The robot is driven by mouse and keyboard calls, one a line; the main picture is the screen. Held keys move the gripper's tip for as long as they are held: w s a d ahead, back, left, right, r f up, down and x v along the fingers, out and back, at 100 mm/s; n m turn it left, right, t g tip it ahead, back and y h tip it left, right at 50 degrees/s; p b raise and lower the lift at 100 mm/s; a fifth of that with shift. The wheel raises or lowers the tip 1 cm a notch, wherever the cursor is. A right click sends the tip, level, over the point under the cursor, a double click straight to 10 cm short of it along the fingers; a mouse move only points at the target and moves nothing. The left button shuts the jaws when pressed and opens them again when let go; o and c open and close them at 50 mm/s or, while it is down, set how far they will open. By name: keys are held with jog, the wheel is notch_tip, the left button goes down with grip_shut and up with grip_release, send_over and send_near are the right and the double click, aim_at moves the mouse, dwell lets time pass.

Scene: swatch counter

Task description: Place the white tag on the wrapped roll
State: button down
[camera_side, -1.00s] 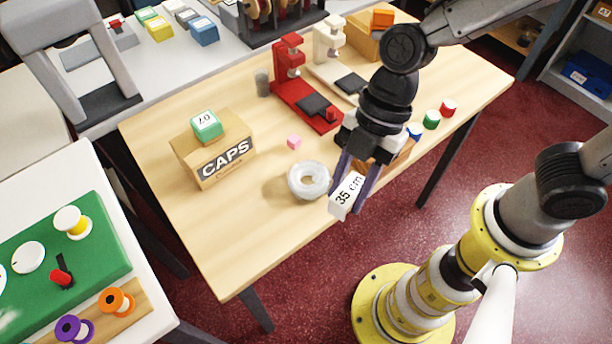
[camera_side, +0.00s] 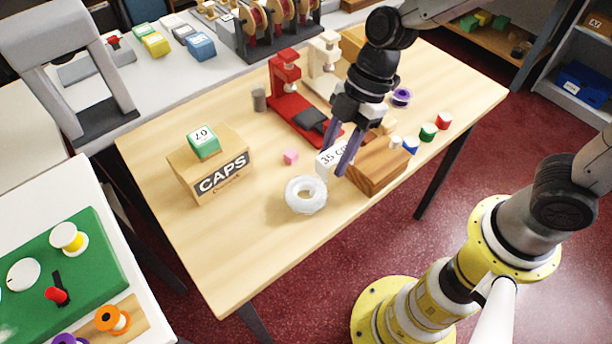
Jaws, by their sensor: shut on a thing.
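The white tag (camera_side: 327,160), printed "35 cm", is between the purple fingers of my gripper (camera_side: 338,158), which is shut on it. One finger covers part of its print. The wrapped roll (camera_side: 306,195) is a whitish, cloudy ring lying flat on the wooden table with its hole facing up. In the side view the tag shows just above and right of the roll, apart from it. I cannot tell exactly how high the tag is over the table.
A wooden block (camera_side: 378,166) stands close right of my gripper. A red press (camera_side: 296,104) is behind it. The CAPS box (camera_side: 212,176) carries a green cube (camera_side: 203,142). The table front-left of the roll is clear.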

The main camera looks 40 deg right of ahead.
jog(key=w+a+f, duration=0.1)
jog(key=f, duration=0.1)
jog(key=w+a+f, duration=0.1)
jog(key=w+f, duration=0.2)
jog(key=f, duration=0.1)
jog(key=shift+w+a, duration=0.15)
jog(key=shift+a, duration=0.25)
jog(key=shift+f, duration=1.55)
jog(key=shift+f, duration=0.15)
jog(key=c, duration=0.5)
grip_release()
